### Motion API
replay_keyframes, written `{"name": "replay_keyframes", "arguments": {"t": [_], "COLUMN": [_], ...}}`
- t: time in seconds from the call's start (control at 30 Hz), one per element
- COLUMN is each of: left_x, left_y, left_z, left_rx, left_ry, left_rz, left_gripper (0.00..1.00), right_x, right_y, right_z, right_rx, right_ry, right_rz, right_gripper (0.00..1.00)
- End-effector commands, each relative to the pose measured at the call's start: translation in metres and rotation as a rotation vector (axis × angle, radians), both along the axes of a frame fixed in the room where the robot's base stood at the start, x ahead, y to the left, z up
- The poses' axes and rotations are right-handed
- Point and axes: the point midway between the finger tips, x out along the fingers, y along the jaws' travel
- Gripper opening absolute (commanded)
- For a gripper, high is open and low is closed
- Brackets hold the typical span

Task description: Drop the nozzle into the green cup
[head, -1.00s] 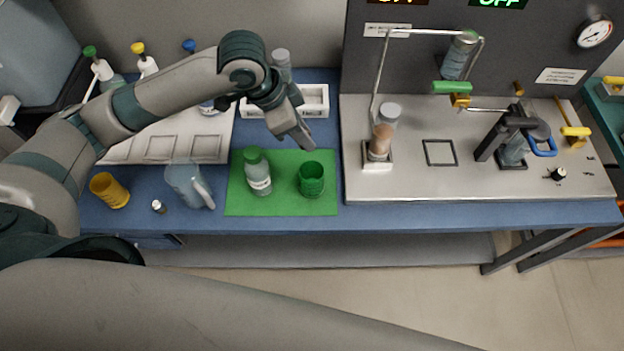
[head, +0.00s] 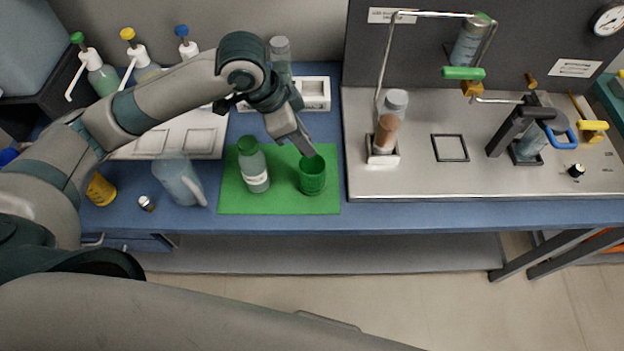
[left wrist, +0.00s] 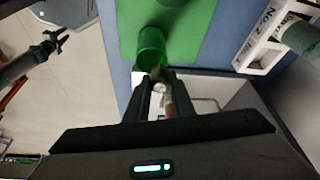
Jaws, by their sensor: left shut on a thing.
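The green cup (head: 313,178) stands upright at the right side of the green mat (head: 230,195). My left gripper (head: 308,152) is just above the cup's rim, at its back edge in the head view. In the left wrist view the fingertips (left wrist: 159,73) overlap the rim of the green cup (left wrist: 153,45). The left gripper is shut on a small brownish thing (left wrist: 157,72), probably the nozzle; the fingers hide most of it. My right gripper (left wrist: 52,40) shows at the upper left of the left wrist view, empty, its fingers apart, away from the cup.
A green-capped bottle (head: 254,172) stands left of the cup on the mat. A clear pitcher (head: 178,180), a small capped vial (head: 146,203) and a yellow cup (head: 101,190) are farther left. The metal machine platform (head: 430,185) with a brown-filled tube (head: 386,134) is to the right.

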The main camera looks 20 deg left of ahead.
Motion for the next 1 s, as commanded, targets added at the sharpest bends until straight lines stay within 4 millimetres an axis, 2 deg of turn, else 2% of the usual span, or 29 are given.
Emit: {"name": "replay_keyframes", "arguments": {"t": [0.13,0.4,0.43,0.5,0.83,1.0], "left_x": [0.0,0.0,0.0,0.0,0.0,-0.001], "left_y": [0.0,0.0,0.0,0.0,0.0,0.002], "left_z": [-0.003,-0.002,-0.002,-0.003,-0.002,0.004], "left_rx": [-0.001,-0.001,-0.001,-0.001,0.0,-0.001], "left_ry": [-0.001,-0.001,-0.001,-0.001,0.001,-0.001], "left_rz": [0.0,0.0,-0.001,-0.001,0.0,-0.001], "left_gripper": [0.0,0.0,0.27,0.43,0.44,0.44], "right_x": [0.0,0.0,0.0,0.0,0.001,0.001], "right_y": [0.004,0.0,0.0,-0.002,-0.007,-0.007], "right_z": [-0.004,-0.004,-0.004,-0.004,-0.004,-0.005], "right_rx": [0.004,0.0,0.0,-0.002,-0.007,-0.007], "right_ry": [0.0,0.0,0.0,0.0,-0.001,-0.001], "right_rz": [0.0,0.002,0.002,0.003,0.002,0.001], "right_gripper": [0.31,0.31,0.31,0.31,0.31,0.31]}}
